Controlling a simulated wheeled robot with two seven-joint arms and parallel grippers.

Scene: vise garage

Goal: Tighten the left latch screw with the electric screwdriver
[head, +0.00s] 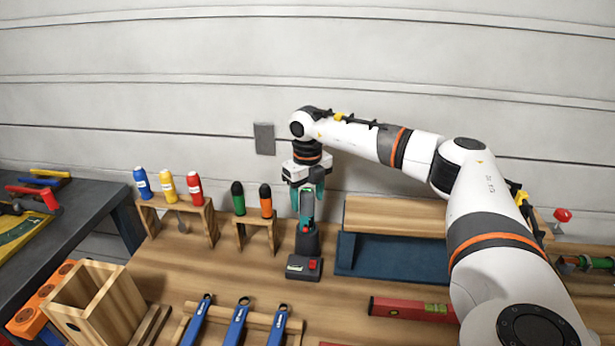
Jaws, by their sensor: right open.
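The electric screwdriver (307,240) stands upright in the middle of the bench, dark with a grey and green upper part. Its lower end is at a dark base with a red patch (304,267). My right gripper (309,192) points straight down over it. My left gripper is not in view. I cannot make out the left latch screw in this view.
A wooden rack with blue, yellow and red handles (167,186) and one with green and orange handles (252,203) stand left. A blue tray (390,262) is right. Blue wrenches (238,322), a red level (410,308) and a wooden box (97,300) occupy the front.

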